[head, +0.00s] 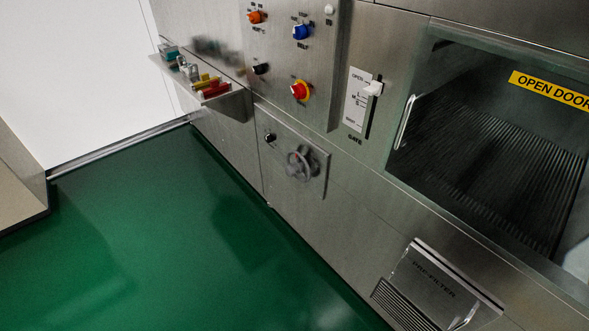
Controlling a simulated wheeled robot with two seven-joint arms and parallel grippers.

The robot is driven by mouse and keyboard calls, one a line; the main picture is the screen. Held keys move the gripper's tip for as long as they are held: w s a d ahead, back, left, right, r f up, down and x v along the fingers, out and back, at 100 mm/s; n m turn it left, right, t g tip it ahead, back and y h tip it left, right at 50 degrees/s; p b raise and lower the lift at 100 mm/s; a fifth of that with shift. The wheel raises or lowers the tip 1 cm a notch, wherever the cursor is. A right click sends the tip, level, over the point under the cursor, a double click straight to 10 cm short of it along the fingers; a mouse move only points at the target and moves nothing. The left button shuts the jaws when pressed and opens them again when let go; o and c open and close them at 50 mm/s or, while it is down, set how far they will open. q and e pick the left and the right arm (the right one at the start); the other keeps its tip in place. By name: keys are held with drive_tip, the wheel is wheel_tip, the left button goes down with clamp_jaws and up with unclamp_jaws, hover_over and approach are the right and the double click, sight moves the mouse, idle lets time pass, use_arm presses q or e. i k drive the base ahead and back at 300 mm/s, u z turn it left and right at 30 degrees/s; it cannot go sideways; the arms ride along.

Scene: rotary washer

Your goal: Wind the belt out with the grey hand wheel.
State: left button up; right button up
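The grey hand wheel (301,164) sits on a square steel plate (315,182) low on the machine's front, near the middle of the head view. A small black knob (270,138) is on the same plate, up and left of the wheel. The belt (545,150) seems to be the dark ribbed surface behind the window at the right; I cannot tell for sure. Neither of my grippers shows in the head view, and nothing touches the wheel.
Above are a control panel (283,62) with coloured knobs and a gate lever (373,89). A shelf (222,101) with small coloured items juts out at the left. A pre-filter box (437,283) sticks out low at right. The green floor (190,245) is clear. A beige block (18,180) stands at the left.

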sight(297, 167)
drive_tip(key=z, duration=0.05)
drive_tip(key=k, duration=0.5)
drive_tip(key=u, duration=0.1)
drive_tip(key=i, duration=0.7)
drive_tip(key=z, duration=0.8)
drive_tip(key=i, duration=0.35)
drive_tip(key=z, duration=0.35)
